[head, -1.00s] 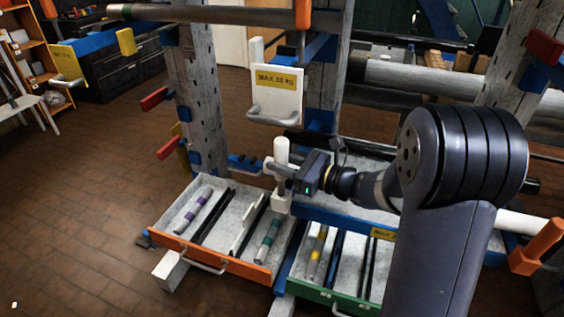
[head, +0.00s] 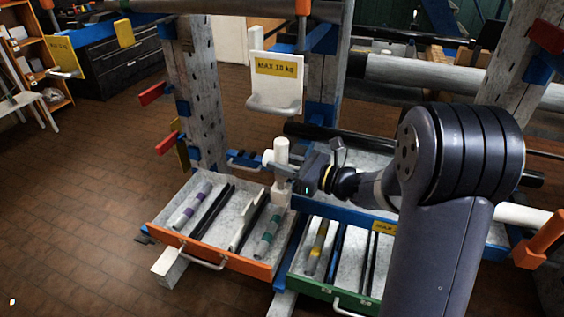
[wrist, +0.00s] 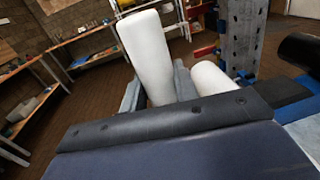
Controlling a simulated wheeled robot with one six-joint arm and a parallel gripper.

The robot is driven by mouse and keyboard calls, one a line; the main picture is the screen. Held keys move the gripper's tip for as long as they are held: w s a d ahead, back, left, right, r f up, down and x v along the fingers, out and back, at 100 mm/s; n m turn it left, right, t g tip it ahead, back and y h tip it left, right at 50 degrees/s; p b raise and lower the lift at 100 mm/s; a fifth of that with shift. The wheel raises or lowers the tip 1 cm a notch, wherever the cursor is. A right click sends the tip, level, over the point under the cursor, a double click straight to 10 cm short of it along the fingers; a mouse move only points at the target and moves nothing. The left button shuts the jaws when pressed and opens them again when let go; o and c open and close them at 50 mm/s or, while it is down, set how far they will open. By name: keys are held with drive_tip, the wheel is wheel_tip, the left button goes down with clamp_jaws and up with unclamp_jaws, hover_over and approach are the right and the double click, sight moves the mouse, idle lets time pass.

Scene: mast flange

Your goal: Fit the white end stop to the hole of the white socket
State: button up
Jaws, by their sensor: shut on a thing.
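My gripper (head: 284,171) is shut on a white upright piece (head: 281,150), which I take to be the white end stop. Its rounded top stands above the fingers, and a paler blocky part shows below them. In the wrist view the end stop (wrist: 148,55) rises between the grey fingers, slightly tilted. A short white cylinder (wrist: 212,80) shows just right of the fingers there; I cannot tell if it is the white socket or part of the held piece. No socket hole is visible. My wrist housing hides the lower part of the held piece.
An orange-fronted drawer (head: 214,256) with several rods lies below my gripper, a green-fronted one (head: 325,292) right of it. A white sign holder (head: 275,100) hangs above. A perforated mast (head: 198,95) stands behind left. The brick floor at left is clear.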

drive_tip(key=shift+f+b, duration=1.15)
drive_tip(key=shift+f, duration=0.35)
drive_tip(key=o, duration=1.1)
drive_tip(key=shift+d, duration=0.1)
drive_tip(key=v, duration=1)
drive_tip(key=shift+s+d, duration=0.2)
drive_tip(key=shift+d, duration=0.1)
drive_tip(key=shift+a, duration=0.1)
drive_tip(key=x, duration=1)
drive_tip(key=shift+w+a, duration=0.15)
drive_tip(key=shift+a, duration=0.2)
drive_tip(key=shift+r+p, duration=0.45)
drive_tip(key=shift+r, duration=0.1)
drive_tip(key=shift+f, duration=0.15)
